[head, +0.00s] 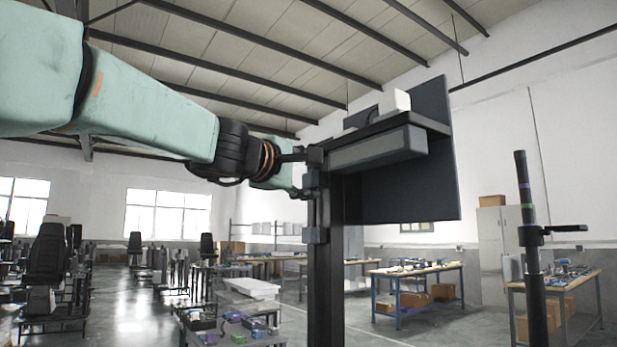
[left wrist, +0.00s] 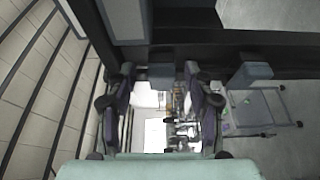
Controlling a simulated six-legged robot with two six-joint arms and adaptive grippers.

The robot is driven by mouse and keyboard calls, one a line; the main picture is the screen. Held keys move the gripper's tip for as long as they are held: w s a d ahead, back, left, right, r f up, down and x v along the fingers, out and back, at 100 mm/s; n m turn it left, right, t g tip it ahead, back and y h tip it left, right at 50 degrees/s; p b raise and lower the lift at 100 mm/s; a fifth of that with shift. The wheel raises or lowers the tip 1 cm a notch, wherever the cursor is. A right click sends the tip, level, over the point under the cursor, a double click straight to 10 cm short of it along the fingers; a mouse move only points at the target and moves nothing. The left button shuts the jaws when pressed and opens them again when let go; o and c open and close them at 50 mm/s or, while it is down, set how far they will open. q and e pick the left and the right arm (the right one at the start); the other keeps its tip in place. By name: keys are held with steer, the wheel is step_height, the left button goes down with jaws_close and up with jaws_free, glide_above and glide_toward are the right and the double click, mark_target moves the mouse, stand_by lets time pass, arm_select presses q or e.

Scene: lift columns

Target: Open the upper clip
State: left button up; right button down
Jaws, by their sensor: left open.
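A dark upright column (head: 325,275) stands in the middle of the head view. The upper clip (head: 311,180) is a small blue-grey block on its left side; the lower clip (head: 315,235) is a similar block below it. My left gripper (head: 302,172) reaches in from the left, at the height of the upper clip. In the left wrist view my left gripper (left wrist: 162,88) is open, with the upper clip (left wrist: 161,74) between and just beyond its fingers. I cannot tell whether they touch it. The lower clip (left wrist: 250,73) lies outside the fingers. My right gripper is not in view.
A grey box-shaped beam (head: 375,148) and a dark panel (head: 415,175) sit at the column's top, close to my left gripper. A black pole (head: 532,270) with a side handle stands at right. Workbenches (head: 420,275) stand behind.

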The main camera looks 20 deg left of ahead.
arm_select(q)
steer(key=shift+w+a+f, duration=0.15)
steer(key=shift+w+a, duration=0.05)
steer(key=shift+w, duration=0.05)
steer(key=shift+c, duration=0.5)
steer(key=shift+s+d, duration=0.25)
steer(key=shift+s, duration=0.05)
steer(key=c, duration=0.4)
jaws_close()
steer(key=shift+a+r, duration=0.1)
steer(key=shift+r, duration=0.1)
